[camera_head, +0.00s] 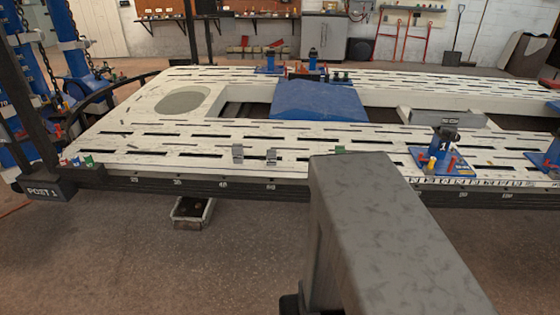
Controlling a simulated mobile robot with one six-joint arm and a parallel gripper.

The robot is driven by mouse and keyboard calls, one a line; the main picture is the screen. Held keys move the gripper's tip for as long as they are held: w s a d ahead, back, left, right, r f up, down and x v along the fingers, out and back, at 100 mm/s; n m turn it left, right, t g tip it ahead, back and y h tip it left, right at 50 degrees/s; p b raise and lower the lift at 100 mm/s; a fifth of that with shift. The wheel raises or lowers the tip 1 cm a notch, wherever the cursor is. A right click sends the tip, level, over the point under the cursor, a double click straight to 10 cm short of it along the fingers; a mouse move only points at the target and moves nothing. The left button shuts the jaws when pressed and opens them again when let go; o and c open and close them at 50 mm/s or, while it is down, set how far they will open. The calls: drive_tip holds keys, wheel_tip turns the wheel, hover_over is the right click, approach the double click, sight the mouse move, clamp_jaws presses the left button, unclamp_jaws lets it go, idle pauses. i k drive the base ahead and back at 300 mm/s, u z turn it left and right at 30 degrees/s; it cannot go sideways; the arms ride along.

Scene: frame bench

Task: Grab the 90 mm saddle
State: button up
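I cannot tell for sure which piece is the 90 mm saddle, as no size label is readable. Two small grey metal pieces, a left piece (238,153) and a right piece (271,156), stand near the front edge of the slotted white frame bench (150,158), slightly apart. A small green piece (340,149) shows just behind the top of my grey arm link, partly hidden. My arm link rises in the lower middle and covers part of the bench's front edge. My gripper is not in view.
A blue stand (437,160) marked 1 is on the bench at right; another blue stand (270,65) is at the back. A blue panel (318,101) lies mid-bench. POST 1 (44,191) stands front left. A small bin (193,212) sits below. Floor at front left is clear.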

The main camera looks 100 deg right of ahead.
sight(271, 154)
drive_tip(key=z, duration=0.4)
drive_tip(key=i, duration=0.7)
drive_tip(key=z, duration=0.8)
drive_tip(key=i, duration=0.6)
drive_tip(key=z, duration=0.75)
drive_tip(key=i, duration=0.6)
drive_tip(key=z, duration=0.85)
drive_tip(key=i, duration=1.1)
drive_tip(key=z, duration=0.4)
